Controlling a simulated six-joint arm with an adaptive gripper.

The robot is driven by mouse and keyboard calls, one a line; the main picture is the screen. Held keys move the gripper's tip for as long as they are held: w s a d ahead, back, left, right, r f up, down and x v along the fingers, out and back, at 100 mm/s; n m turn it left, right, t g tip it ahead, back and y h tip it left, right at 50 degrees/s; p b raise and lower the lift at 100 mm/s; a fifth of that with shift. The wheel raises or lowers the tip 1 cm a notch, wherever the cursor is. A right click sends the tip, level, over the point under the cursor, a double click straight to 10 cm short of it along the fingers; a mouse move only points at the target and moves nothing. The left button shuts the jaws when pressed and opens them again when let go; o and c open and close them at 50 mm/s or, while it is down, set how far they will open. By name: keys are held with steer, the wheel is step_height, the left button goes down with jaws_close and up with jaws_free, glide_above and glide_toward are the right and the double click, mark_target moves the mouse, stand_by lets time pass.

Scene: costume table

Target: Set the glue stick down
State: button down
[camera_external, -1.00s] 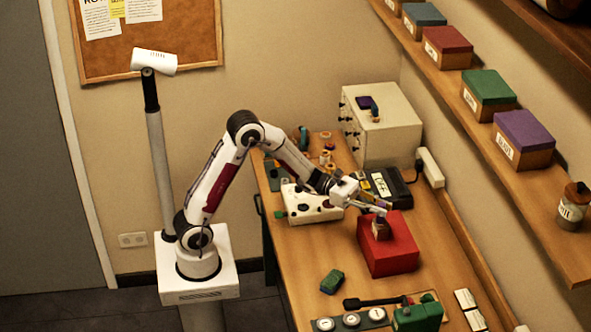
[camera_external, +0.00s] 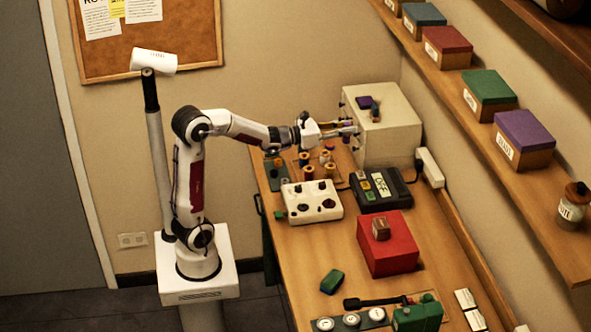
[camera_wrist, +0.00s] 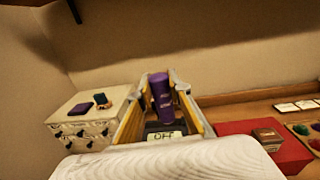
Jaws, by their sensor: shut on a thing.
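My gripper (camera_external: 343,131) is shut on a purple glue stick (camera_wrist: 161,97), which stands upright between the fingers in the wrist view. In the external view my gripper is raised above the far part of the table, by the front of the cream drawer cabinet. The glue stick is too small there to make out clearly. The wrist view shows my gripper (camera_wrist: 163,82) with yellow-sided fingers on both sides of the stick. The black box with the OFF label (camera_external: 381,188) is on the table; its label shows below the stick in the wrist view.
The cream drawer cabinet (camera_external: 385,133) carries small purple and green items on top. A red box (camera_external: 388,250) with a small brown block on it stands nearer. A white panel with dark holes (camera_external: 312,201) and several spools (camera_external: 308,172) lie left. Wood is bare right of the red box.

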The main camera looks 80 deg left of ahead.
steer(key=s+a+r+n+g+y, duration=0.2)
steer(key=s+a+n+y, duration=0.1)
steer(key=s+a+y, duration=0.2)
steer(key=s+a+r+n+g+y, duration=0.2)
steer(key=s+a+r+n+y, duration=0.1)
steer(key=s+a, duration=0.7)
steer(key=s+n+y, duration=0.1)
steer(key=s+y, duration=0.1)
steer(key=s, duration=0.2)
steer(key=shift+s+a+y, duration=0.2)
steer(key=shift+s+y, duration=0.1)
steer(key=shift+w+r, duration=0.1)
steer(key=shift+w, duration=0.05)
stand_by(0.4)
